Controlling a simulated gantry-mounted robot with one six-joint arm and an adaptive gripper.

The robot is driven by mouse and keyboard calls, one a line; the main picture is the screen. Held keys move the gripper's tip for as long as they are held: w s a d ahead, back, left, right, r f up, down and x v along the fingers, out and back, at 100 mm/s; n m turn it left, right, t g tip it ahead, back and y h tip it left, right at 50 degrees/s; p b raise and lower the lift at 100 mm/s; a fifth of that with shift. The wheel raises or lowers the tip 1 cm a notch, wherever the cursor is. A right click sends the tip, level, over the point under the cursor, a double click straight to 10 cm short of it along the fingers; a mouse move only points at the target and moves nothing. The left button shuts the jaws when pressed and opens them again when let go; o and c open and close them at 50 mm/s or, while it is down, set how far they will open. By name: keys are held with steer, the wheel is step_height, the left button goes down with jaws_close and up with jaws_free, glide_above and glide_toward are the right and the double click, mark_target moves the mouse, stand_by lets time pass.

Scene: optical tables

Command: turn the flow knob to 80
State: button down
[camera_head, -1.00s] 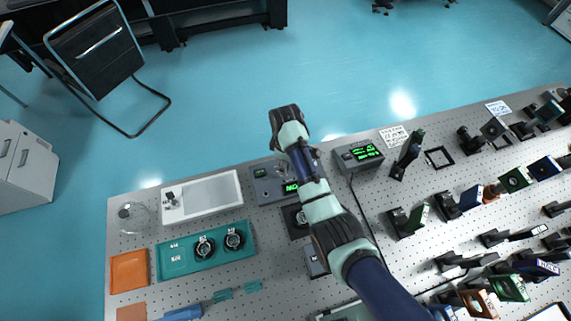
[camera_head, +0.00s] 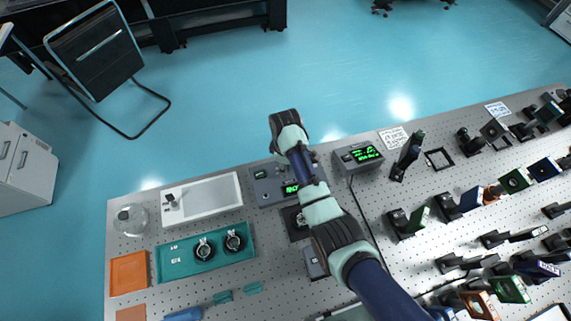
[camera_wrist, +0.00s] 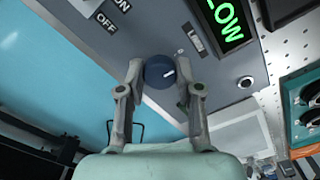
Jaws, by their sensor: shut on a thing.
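The flow knob (camera_wrist: 158,74) is a round dark blue knob with a white pointer line, on the grey face of a control box (camera_wrist: 205,75). My gripper (camera_wrist: 159,68) is shut on the knob, one finger on each side. A green display (camera_wrist: 223,18) above right shows "LOW", its start cut off. In the head view the box (camera_head: 262,188) is partly behind my arm and its display (camera_head: 291,188) is lit green, too small to read surely. The knob is hidden there.
ON and OFF labels (camera_wrist: 106,22) and a small silver button (camera_wrist: 245,82) are on the same panel. Another device with a green display (camera_head: 365,154) stands right of my arm. A white tray (camera_head: 203,195) and a teal tray (camera_head: 175,266) lie to the left.

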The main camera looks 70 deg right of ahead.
steer(key=shift+r, duration=0.15)
steer(key=m+p, duration=0.2)
steer(key=m, duration=0.1)
steer(key=shift+r+p, duration=0.1)
steer(key=shift+p, duration=0.2)
steer(key=m+p, duration=0.2)
steer(key=m, duration=0.2)
steer(key=shift+a+m, duration=0.1)
steer(key=shift+m, duration=0.2)
steer(key=m+p, duration=0.2)
steer(key=m, duration=0.2)
steer(key=shift+w+f+m, duration=0.1)
steer(key=shift+f+m, duration=0.1)
steer(key=shift+m, duration=1.6)
steer(key=shift+p, duration=0.3)
steer(key=c, duration=0.8)
jaws_free()
steer(key=shift+o, duration=0.2)
steer(key=shift+r, duration=0.1)
